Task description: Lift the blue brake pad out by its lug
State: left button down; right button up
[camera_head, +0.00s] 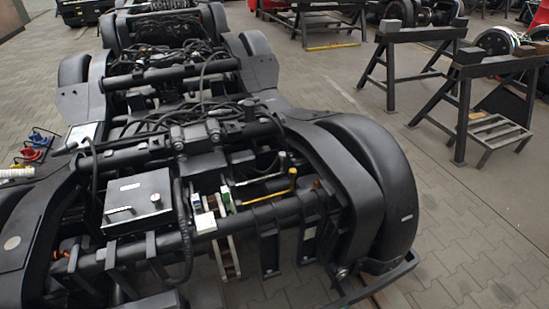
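A dark tram bogie (180,140) fills the left and middle of the head view. In its near part, a small blue and white piece (196,202) sits beside a white block (206,222). A thin green piece (227,198) stands just right of them. The blue piece may be the brake pad; it is too small to make out a lug. A yellow bent rod (268,196) lies to the right of these pieces. Neither of my grippers can be made out in this view.
A dark box (138,200) with a handle sits on the bogie's left part. Blue (38,138), red (32,155) and yellow pieces lie at the far left. Black trestles (470,95) and a small wooden-topped step (497,130) stand at right. Paved floor (470,230) is clear at lower right.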

aim_at(194, 197)
jog(key=j+u, duration=0.15)
jog(key=u, duration=0.25)
jog(key=j+u, duration=0.2)
jog(key=u, duration=0.25)
jog(key=j+u, duration=0.2)
jog(key=u, duration=0.2)
jog(key=k, duration=0.05)
